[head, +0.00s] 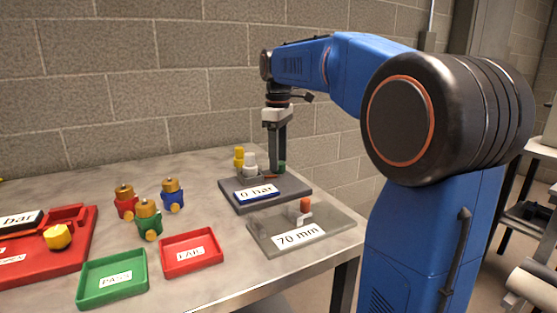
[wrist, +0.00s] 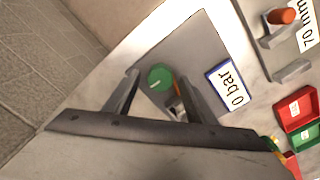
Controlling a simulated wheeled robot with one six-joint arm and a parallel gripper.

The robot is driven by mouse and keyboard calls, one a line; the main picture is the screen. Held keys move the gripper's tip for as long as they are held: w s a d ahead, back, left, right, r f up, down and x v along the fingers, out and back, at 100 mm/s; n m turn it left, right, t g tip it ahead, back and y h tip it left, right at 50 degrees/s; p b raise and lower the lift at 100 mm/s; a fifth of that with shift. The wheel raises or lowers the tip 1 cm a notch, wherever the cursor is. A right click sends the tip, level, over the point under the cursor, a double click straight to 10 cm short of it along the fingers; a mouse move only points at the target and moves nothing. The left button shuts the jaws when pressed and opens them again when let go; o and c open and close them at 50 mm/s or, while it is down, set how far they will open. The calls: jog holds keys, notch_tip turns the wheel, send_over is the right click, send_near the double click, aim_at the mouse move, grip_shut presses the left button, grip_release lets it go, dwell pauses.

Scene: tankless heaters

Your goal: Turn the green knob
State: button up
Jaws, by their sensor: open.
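The green knob (wrist: 160,77) is a round cap with a pale line across its top. It sits on the dark grey panel labelled "0 bar" (head: 287,201), near its back corner. In the wrist view my gripper (wrist: 158,80) is open, with one finger on each side of the knob. A gap shows between each finger and the knob. I cannot tell how far down the fingers reach.
The "70 mm" plate (head: 330,222) lies in front. Green (head: 112,278) and red (head: 191,252) trays and several brass-topped valves (head: 148,219) are on the left.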

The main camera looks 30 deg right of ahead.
jog(key=shift+f, duration=0.45)
jog(key=c, duration=1)
jog(key=shift+c, duration=0.2)
jog(key=shift+m, duration=0.3)
jog(key=m, duration=1.1)
jog(key=shift+m, duration=0.3)
